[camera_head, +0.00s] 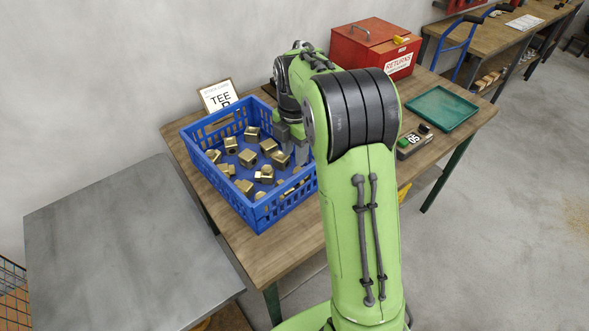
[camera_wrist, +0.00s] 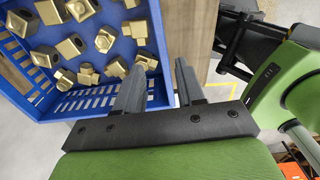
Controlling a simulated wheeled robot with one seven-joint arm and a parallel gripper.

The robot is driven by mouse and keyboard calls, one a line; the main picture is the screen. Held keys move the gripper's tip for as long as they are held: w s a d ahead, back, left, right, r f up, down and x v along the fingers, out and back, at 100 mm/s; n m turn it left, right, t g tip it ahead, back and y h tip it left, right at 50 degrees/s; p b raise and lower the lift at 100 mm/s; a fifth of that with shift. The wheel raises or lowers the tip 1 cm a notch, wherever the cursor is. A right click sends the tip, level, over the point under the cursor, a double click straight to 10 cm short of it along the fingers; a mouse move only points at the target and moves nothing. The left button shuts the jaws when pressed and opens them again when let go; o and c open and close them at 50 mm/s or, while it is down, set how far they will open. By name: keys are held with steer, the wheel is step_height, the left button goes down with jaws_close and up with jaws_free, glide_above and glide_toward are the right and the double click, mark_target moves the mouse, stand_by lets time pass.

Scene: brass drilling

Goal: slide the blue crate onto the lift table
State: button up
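The blue crate (camera_head: 245,205) stands on the wooden bench (camera_head: 290,248) near its left edge, with several brass fittings (camera_head: 248,158) inside. The lift table (camera_head: 115,255), a bare grey metal top, stands left of the bench. My gripper (camera_head: 293,143) is at the crate's right side, partly hidden by my arm. In the wrist view, my gripper (camera_wrist: 161,64) has its fingers apart, one over the crate's inside and one outside. The crate wall (camera_wrist: 160,45) runs between them with space beside it. I cannot tell whether either finger touches it.
A sign (camera_head: 217,95) stands behind the crate. A red returns box (camera_head: 372,48), a green tray (camera_head: 440,108) and a small device (camera_head: 413,142) are farther right on the bench. A narrow gap separates bench and lift table. The lift table top is clear.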

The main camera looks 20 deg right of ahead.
step_height(320, 180, down, 13)
steer(key=shift+b, duration=0.75)
jaws_close()
stand_by(0.9)
